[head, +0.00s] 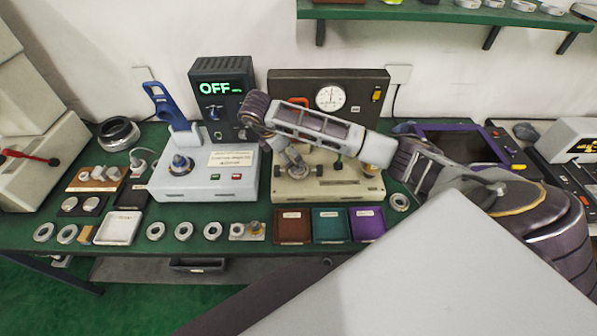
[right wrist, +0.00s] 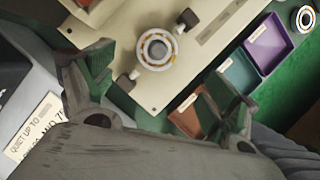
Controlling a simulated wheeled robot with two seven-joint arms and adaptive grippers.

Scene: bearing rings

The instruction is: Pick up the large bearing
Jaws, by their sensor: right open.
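A bearing (right wrist: 156,49) with a pale ring and orange-brown balls sits on the beige tester in the right wrist view. It lies beyond and between my open right fingers (right wrist: 155,85), apart from them. In the head view my right gripper (head: 287,154) hangs over the left part of the beige tester (head: 354,190), and my arm hides part of that machine. A larger dark ring (head: 118,133) lies at the back left of the bench. I cannot tell by label which one is the large bearing. My left gripper is not in view.
A white tester (head: 205,180) with a blue handle stands left of the beige one. Brown (head: 292,226), teal (head: 331,225) and purple (head: 367,224) trays lie in front. Several small rings (head: 184,231) line the front edge. A shelf (head: 450,12) hangs above.

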